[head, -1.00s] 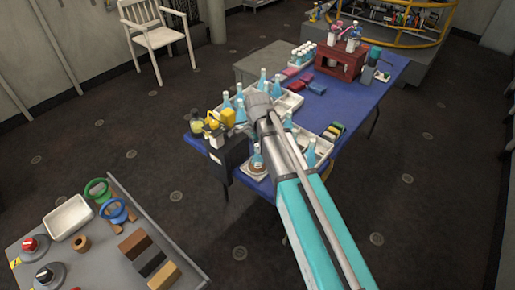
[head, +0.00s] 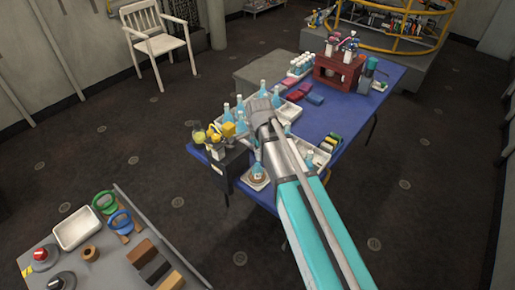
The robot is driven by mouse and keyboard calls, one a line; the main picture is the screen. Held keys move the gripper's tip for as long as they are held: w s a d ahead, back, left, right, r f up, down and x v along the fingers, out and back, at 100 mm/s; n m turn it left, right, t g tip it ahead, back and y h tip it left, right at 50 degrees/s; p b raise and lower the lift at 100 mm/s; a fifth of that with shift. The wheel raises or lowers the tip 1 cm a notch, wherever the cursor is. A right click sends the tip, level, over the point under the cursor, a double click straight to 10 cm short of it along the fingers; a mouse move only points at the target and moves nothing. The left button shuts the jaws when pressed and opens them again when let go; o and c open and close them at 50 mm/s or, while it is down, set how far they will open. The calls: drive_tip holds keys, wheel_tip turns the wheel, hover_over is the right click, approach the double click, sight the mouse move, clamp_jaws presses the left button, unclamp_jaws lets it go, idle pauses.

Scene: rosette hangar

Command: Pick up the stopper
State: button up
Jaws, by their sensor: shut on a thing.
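My arm reaches from the lower right over the blue table (head: 345,110), its grey wrist above the flasks at the near end. My gripper is hidden behind the wrist, so neither its fingers nor anything in them shows. I cannot make out a stopper for sure. Several flasks with blue liquid (head: 226,112) stand around the wrist. One flask (head: 257,168) stands apart on a brown ring over a white pad near the table's front edge.
A black box (head: 237,160) stands at the table's near left corner, with yellow items (head: 228,130) by it. A red rack (head: 338,72) is at the far end. A grey bench (head: 120,262) is at the lower left. A white chair (head: 157,35) stands behind. The floor between is clear.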

drive_tip(key=s+d+r+p, duration=0.3)
drive_tip(key=s+r+p, duration=0.3)
drive_tip(key=s, duration=0.5)
drive_tip(key=shift+s+d+r+p, duration=0.2)
drive_tip(key=shift+s+r+p, duration=0.1)
drive_tip(key=shift+r, duration=0.5)
drive_tip(key=shift+w+d, duration=0.1)
drive_tip(key=shift+d, duration=0.05)
